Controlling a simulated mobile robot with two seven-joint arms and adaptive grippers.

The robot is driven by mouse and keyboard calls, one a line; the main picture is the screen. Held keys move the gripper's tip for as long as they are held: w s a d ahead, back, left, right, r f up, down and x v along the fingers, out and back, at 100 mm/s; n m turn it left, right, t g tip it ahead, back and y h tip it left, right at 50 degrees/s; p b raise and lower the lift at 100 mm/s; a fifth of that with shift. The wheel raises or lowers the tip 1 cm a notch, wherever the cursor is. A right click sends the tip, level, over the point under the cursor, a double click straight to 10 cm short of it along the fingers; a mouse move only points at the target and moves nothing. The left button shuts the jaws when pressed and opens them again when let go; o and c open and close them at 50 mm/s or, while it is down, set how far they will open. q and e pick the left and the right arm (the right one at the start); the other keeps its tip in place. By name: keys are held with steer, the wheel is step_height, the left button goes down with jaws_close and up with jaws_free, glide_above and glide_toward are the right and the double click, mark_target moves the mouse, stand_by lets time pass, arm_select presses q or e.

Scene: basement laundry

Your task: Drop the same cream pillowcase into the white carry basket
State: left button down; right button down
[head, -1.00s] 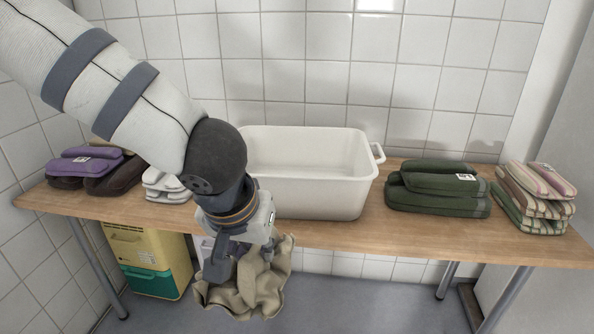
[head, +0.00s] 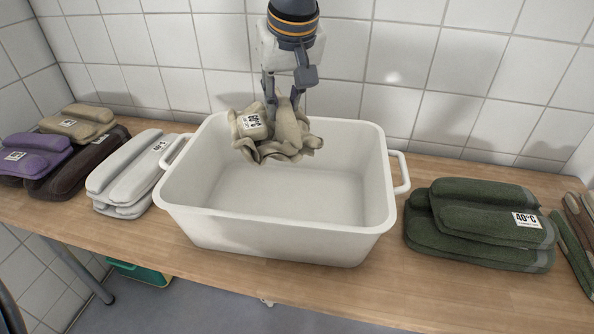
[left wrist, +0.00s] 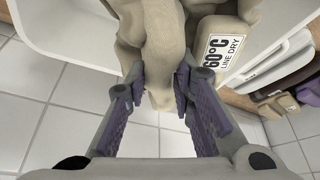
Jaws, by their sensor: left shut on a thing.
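My right gripper is not in view.
White folded cloths (head: 130,172) lie left of the basket, with purple (head: 30,158), dark brown and tan folded cloths further left. Dark green folded cloths (head: 480,225) and striped ones lie to the right. A tiled wall (head: 420,80) stands close behind the basket.

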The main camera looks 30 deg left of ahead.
mark_target(282, 129)
arm_select(q)
steer(key=shift+f, duration=0.25)
steer(key=f, duration=0.2)
steer(key=s+f, duration=0.1)
steer(key=f, duration=0.1)
steer(key=shift+f, duration=0.2)
steer(key=shift+w+f, duration=0.1)
steer(key=shift+f, duration=0.3)
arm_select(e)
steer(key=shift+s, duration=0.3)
arm_select(q)
steer(key=c, duration=1.3)
jaws_free()
steer(key=v, duration=1.2)
steer(key=shift+a, duration=0.1)
